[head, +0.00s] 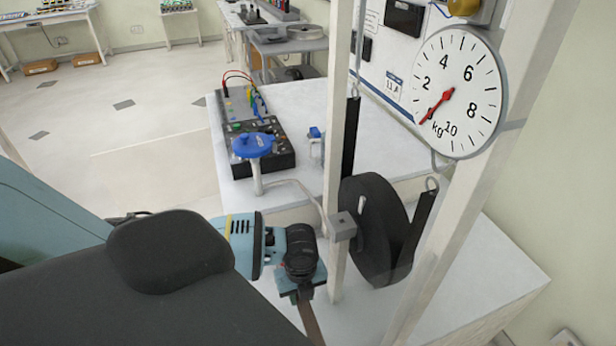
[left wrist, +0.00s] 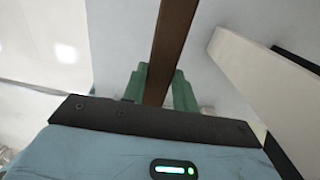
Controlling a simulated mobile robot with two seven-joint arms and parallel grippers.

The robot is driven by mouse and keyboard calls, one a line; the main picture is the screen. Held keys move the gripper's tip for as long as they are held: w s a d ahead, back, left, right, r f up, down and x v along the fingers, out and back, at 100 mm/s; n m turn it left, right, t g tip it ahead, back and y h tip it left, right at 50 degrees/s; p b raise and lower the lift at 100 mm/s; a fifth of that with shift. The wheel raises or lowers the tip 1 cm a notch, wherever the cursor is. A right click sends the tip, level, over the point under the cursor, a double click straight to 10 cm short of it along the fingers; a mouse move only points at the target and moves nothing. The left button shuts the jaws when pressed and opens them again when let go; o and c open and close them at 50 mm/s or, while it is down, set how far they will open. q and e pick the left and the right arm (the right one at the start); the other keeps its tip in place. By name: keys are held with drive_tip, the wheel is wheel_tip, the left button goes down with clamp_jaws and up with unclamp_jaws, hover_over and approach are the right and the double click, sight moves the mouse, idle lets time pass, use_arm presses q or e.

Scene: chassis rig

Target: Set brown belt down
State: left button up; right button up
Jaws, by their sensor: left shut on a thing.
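The brown belt (head: 310,322) is a narrow dark brown strip. In the head view it hangs down from my left gripper (head: 303,292) and runs out of the bottom edge. In the left wrist view the brown belt (left wrist: 172,45) passes between the two green fingers of my left gripper (left wrist: 160,88), which is shut on it. The gripper is just left of the white upright post, in front of the black wheel (head: 376,230). The belt's lower end is hidden. My right gripper is in neither view.
White frame posts (head: 339,130) stand close to the gripper. A black belt (head: 417,228) hangs by the wheel under a round kg dial (head: 459,92). A crank handle (head: 253,146) with a blue knob and a control box (head: 259,145) are behind. The white bench (head: 490,280) is bare at right.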

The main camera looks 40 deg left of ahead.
use_arm(q)
drive_tip(key=shift+s+f, duration=0.15)
wheel_tip(320, 180, down, 5)
drive_tip(key=shift+f+b, duration=0.15)
drive_tip(key=shift+b, duration=0.25)
drive_tip(key=shift+f, duration=0.5)
wheel_tip(320, 180, down, 3)
drive_tip(key=shift+f+b, duration=0.2)
drive_tip(key=shift+b, duration=0.1)
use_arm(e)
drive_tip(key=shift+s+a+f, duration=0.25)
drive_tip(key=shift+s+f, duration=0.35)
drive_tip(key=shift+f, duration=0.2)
